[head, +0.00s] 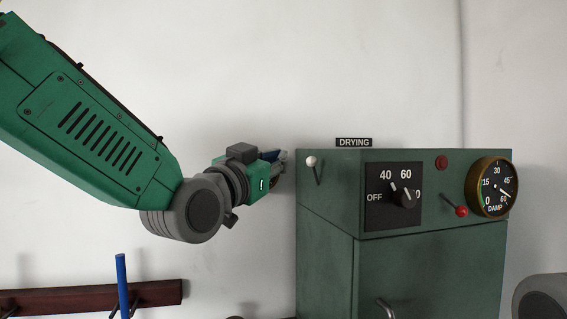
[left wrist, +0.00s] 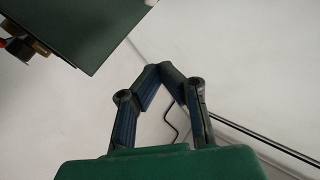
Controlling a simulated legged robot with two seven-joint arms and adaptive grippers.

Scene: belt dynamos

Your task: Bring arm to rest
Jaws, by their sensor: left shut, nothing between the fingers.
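My left arm comes in from the left in the head view. My left gripper (head: 278,162) is level with the top of a green cabinet (head: 430,265), just left of its upper left edge. In the left wrist view the left gripper's (left wrist: 168,72) blue-padded fingers meet at the tips, shut and empty. The cabinet's corner (left wrist: 85,30) shows at upper left there, apart from the fingers. My right gripper is not in view.
The cabinet bears a DRYING label (head: 354,142), a white-tipped lever (head: 312,162), a dial knob (head: 404,198), a red-tipped lever (head: 460,210) and a DAMP gauge (head: 492,187). A wooden rail (head: 60,301) and blue rod (head: 122,285) are lower left. The wall above is clear.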

